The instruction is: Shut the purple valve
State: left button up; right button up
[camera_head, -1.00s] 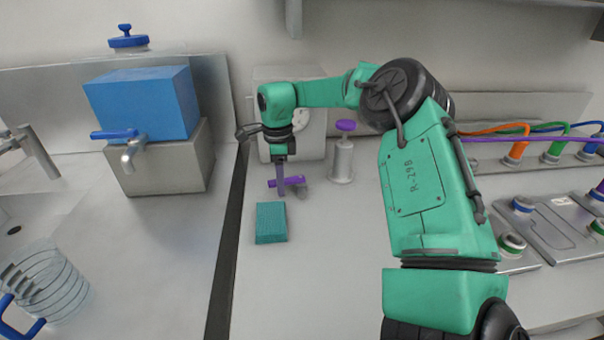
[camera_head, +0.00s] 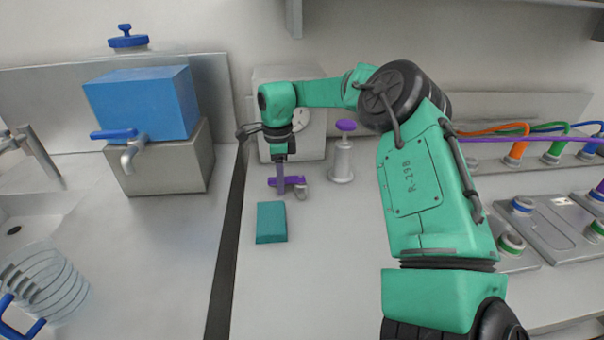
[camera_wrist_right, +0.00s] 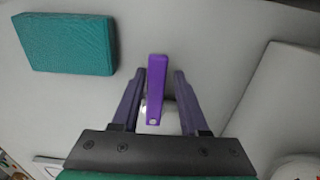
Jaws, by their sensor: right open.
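The purple valve handle (camera_head: 293,181) is a flat bar on a small metal fitting (camera_head: 301,191) at the front of a grey-white box by the back wall. In the right wrist view the purple valve handle (camera_wrist_right: 156,88) lies lengthwise between the two fingers. My right gripper (camera_head: 280,192) is open around it. In the wrist view the right gripper (camera_wrist_right: 159,72) has a gap to the handle on each side. The fingers hide part of the handle in the head view. My left gripper is not in view.
A teal sponge-like block (camera_head: 271,222) lies just in front of the valve. A purple-topped dispenser (camera_head: 342,160) stands to its right. A blue tank with a tap (camera_head: 145,105) is at the left. Cabled battery modules (camera_head: 560,220) are at the right.

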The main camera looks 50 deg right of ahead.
notch_tip(320, 180, up, 8)
jog(key=p, duration=0.6)
jog(key=shift+w+d+r, duration=0.1)
jog(key=shift+w+r, duration=0.05)
jog(key=shift+f, duration=0.25)
